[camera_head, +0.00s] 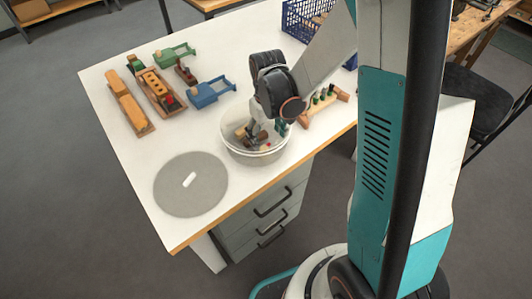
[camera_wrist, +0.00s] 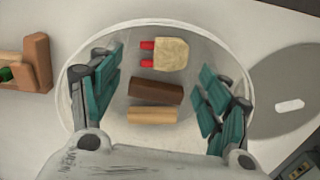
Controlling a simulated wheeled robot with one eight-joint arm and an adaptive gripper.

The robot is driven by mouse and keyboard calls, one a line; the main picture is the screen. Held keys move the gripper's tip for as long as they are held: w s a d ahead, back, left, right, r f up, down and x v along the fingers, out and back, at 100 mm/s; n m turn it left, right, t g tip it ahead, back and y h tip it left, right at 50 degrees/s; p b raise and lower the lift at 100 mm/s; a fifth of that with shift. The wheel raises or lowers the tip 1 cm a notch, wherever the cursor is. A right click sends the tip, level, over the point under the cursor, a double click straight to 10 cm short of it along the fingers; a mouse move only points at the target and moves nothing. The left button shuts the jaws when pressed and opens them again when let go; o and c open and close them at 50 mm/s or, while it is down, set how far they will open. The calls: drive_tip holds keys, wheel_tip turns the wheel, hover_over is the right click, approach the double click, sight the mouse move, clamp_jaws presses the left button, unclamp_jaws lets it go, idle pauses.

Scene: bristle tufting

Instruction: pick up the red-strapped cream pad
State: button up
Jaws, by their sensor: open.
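The cream pad (camera_wrist: 171,54) with two red straps on its left side lies in a round white tub (camera_head: 224,128), which also shows in the wrist view (camera_wrist: 68,106). In the wrist view the pad is near the tub's far wall. My gripper (camera_wrist: 160,90) is open and empty, with its teal fingers spread wide, one on each side of the tub's inside. The pad lies beyond the space between the fingers and does not look touched. In the head view my arm covers part of the tub, and the pad cannot be made out clearly.
A dark brown block (camera_wrist: 156,91) and a light wood block (camera_wrist: 152,115) lie in the tub beside the pad. A grey disc (camera_head: 170,196) lies left of the tub. Wooden holders and a blue tray (camera_head: 208,94) stand behind. A blue crate (camera_head: 300,22) is at the back.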

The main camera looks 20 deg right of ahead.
sight(266, 146)
drive_tip(key=f+b, duration=0.1)
drive_tip(key=f, duration=0.1)
drive_tip(key=f+b, duration=0.2)
drive_tip(key=f, duration=0.1)
drive_tip(key=shift+a+f, duration=0.2)
drive_tip(key=shift+f, duration=0.1)
drive_tip(key=c, duration=0.8)
